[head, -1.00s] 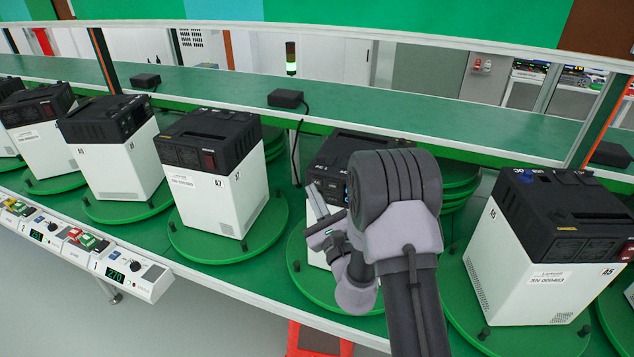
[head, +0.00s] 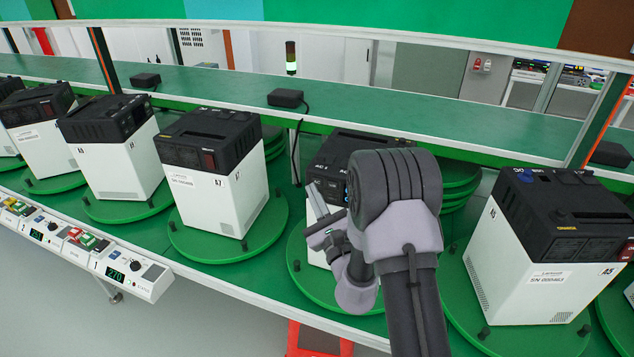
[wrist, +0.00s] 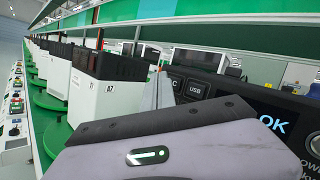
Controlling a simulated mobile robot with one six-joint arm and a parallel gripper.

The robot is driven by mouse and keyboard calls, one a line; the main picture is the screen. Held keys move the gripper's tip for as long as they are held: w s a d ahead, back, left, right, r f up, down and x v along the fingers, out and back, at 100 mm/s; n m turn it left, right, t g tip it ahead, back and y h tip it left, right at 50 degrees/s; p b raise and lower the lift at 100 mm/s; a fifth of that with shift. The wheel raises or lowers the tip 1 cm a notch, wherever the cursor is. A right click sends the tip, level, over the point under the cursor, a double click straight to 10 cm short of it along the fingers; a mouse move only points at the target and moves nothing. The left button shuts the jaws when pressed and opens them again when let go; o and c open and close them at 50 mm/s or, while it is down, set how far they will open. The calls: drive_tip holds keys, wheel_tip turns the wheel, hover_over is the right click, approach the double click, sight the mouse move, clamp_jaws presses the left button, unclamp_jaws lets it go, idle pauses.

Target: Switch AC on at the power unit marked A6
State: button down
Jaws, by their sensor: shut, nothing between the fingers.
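The power unit (head: 335,148) between the ones marked A7 and A5 has a black top and a white body. It stands on a green turntable (head: 308,285). My arm hides much of its front, and I cannot read its mark. My gripper (head: 317,203) is shut and empty, close in front of its panel. In the wrist view the fingers (wrist: 158,92) show beside the panel's left end. The panel there has a lit display (wrist: 272,124) reading OK, and a button labelled USB (wrist: 195,89). Another label ending in C is partly hidden. I cannot make out the AC switch state.
Unit A7 (head: 215,190) stands to the left and unit A5 (head: 545,250) to the right, each on a turntable. A green shelf (head: 400,130) with black adapters runs behind. A control box (head: 125,272) is on the front rail at left. A red stand is below.

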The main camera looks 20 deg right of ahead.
drive_tip(key=shift+d, duration=0.1)
idle(0.6)
drive_tip(key=shift+w+d, duration=0.2)
drive_tip(key=shift+w, duration=0.15)
drive_tip(key=shift+w+d, duration=0.15)
drive_tip(key=shift+w, duration=0.1)
idle(0.5)
drive_tip(key=shift+s, duration=0.1)
drive_tip(key=shift+s+a+b, duration=0.35)
drive_tip(key=shift+s+a, duration=0.05)
drive_tip(key=shift+s, duration=0.1)
drive_tip(key=s+a+b, duration=0.1)
drive_tip(key=s, duration=0.1)
drive_tip(key=s+a+b, duration=0.2)
idle(0.6)
